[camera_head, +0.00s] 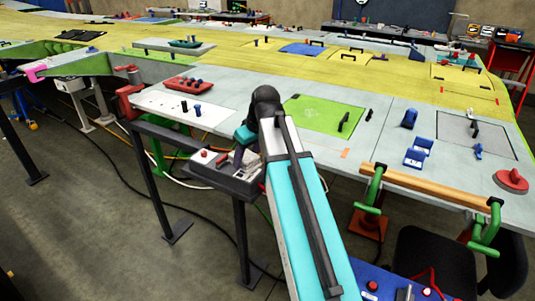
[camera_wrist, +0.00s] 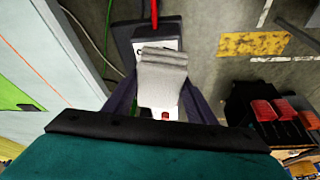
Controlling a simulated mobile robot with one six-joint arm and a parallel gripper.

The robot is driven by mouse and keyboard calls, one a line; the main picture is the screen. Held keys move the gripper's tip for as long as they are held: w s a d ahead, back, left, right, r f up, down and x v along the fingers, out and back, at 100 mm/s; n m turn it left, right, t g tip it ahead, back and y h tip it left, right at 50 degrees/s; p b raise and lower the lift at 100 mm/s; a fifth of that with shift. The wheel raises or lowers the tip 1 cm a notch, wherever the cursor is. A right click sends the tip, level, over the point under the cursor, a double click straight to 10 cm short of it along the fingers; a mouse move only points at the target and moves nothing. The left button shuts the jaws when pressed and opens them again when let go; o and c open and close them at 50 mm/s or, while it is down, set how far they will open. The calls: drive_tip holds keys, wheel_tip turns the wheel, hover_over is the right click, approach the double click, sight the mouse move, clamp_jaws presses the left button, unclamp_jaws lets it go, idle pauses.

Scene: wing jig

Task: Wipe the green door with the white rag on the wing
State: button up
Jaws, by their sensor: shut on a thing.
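The green door (camera_head: 322,116) is a flat green panel in the grey wing skin, with a dark handle on its right side. Its edge also shows at the far left of the wrist view (camera_wrist: 12,108). My gripper (camera_wrist: 160,88) is shut on the white rag (camera_wrist: 161,70), a folded, greyish-white cloth between the two dark fingers. The rag is off to the side of the door and apart from it, over a small box and the floor.
A side shelf with a control box (camera_head: 232,172) stands beside the wing edge. A red clamp (camera_head: 130,95) grips the edge at left. A wooden bar (camera_head: 432,185) with green clamps lies at right. Blue brackets (camera_head: 418,152) stand on the skin right of the door.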

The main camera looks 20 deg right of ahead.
drive_tip(key=shift+a+f+m+h, duration=0.3)
drive_tip(key=shift+a+f+m, duration=0.1)
drive_tip(key=shift+a+m, duration=0.45)
drive_tip(key=shift+w+d+r+m+t+h+b, duration=0.1)
drive_tip(key=shift+m+t+h+b, duration=0.3)
drive_tip(key=shift+m, duration=1.05)
